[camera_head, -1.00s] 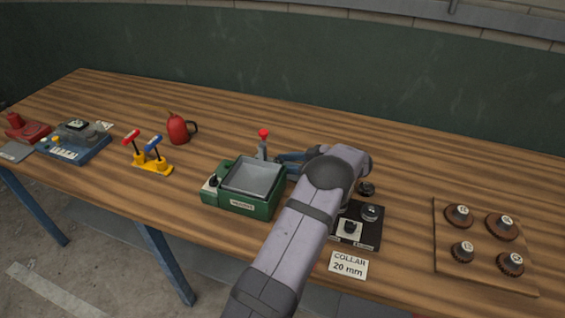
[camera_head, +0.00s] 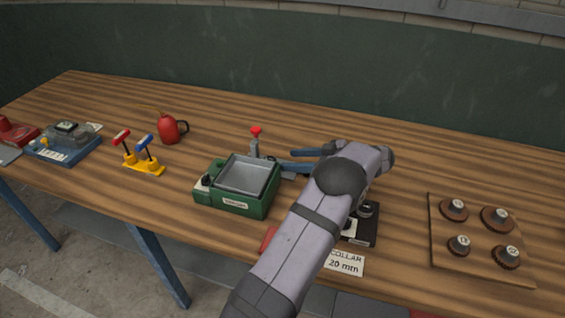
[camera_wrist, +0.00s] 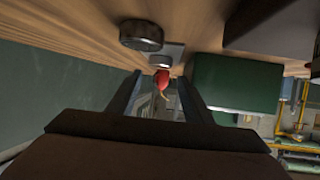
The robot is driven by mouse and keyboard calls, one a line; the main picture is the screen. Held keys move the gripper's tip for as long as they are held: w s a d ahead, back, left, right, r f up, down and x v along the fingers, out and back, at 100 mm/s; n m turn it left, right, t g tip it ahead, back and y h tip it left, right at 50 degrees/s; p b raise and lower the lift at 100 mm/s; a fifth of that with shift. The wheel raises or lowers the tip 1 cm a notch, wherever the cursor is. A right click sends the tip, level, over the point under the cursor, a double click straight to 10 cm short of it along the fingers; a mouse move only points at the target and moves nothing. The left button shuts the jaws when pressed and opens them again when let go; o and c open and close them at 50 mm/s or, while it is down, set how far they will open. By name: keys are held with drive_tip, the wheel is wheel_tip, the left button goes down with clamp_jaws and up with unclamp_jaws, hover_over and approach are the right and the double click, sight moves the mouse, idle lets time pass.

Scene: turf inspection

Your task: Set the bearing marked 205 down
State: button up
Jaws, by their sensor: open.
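My gripper (camera_head: 300,160) is open above the table, behind the arm and to the right of the green washer. In the wrist view the two fingers of my gripper (camera_wrist: 168,100) stand apart with nothing held between them. A dark round ring-like part (camera_wrist: 141,36) lies on the wood there, apart from the fingers. It may be the bearing, but no 205 marking is legible. In the head view my wrist hides that area.
The green washer (camera_head: 232,205) with a grey basin and the red-knobbed lever (camera_head: 256,136) stand left of my gripper. A black tray (camera_head: 362,238), partly hidden, and the "COLLAR 20 mm" card (camera_head: 346,264) are in front. A wooden board (camera_head: 480,240) with several brown parts lies right.

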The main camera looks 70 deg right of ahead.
drive_tip(key=shift+b+v, duration=0.35)
drive_tip(key=shift+v, duration=2.15)
